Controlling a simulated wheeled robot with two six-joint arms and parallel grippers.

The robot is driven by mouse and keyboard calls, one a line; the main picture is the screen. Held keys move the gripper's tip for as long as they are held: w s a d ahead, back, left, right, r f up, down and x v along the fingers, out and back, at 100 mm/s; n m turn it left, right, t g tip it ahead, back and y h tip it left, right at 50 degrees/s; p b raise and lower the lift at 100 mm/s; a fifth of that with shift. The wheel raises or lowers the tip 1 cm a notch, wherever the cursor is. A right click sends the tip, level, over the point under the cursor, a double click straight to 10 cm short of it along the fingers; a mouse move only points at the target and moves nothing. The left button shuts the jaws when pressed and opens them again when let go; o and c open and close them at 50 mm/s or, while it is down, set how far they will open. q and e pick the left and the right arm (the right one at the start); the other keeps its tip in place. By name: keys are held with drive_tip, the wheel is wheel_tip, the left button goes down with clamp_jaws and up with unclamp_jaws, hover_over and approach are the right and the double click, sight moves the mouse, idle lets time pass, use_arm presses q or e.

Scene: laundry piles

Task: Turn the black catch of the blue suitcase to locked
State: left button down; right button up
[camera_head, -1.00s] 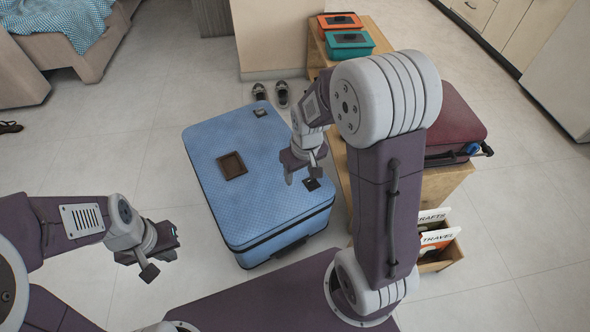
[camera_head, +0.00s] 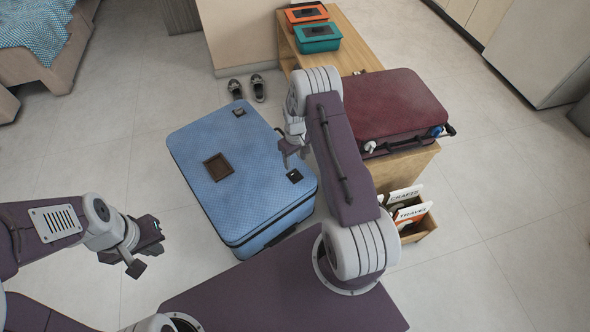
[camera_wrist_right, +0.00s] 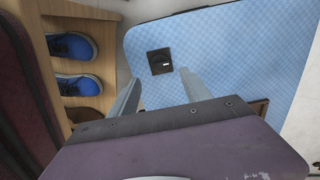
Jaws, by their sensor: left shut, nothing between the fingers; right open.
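The blue suitcase (camera_head: 245,165) lies flat on the floor with a brown square patch (camera_head: 218,166) on its lid. One black catch (camera_head: 294,175) is near its front right corner, and another small black catch (camera_head: 239,112) is near the far edge. The near catch also shows in the right wrist view (camera_wrist_right: 159,61) as a dark square with a small white mark. My right gripper (camera_head: 291,152) is open and empty above the lid, with the near catch just beyond its fingertips in the wrist view. My left gripper (camera_head: 143,245) is shut and empty, left of the suitcase.
A wooden shelf bench (camera_head: 348,48) stands right of the suitcase, carrying a dark red suitcase (camera_head: 392,103) and orange and teal boxes. Blue shoes (camera_wrist_right: 72,47) sit in its shelf. A file box (camera_head: 416,228) stands at its near end. Dark shoes (camera_head: 247,88) lie beyond the suitcase.

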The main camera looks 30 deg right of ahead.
sight(295, 173)
wheel_tip(295, 173, down, 9)
drive_tip(key=b, duration=0.3)
drive_tip(key=shift+r, duration=0.2)
clamp_jaws()
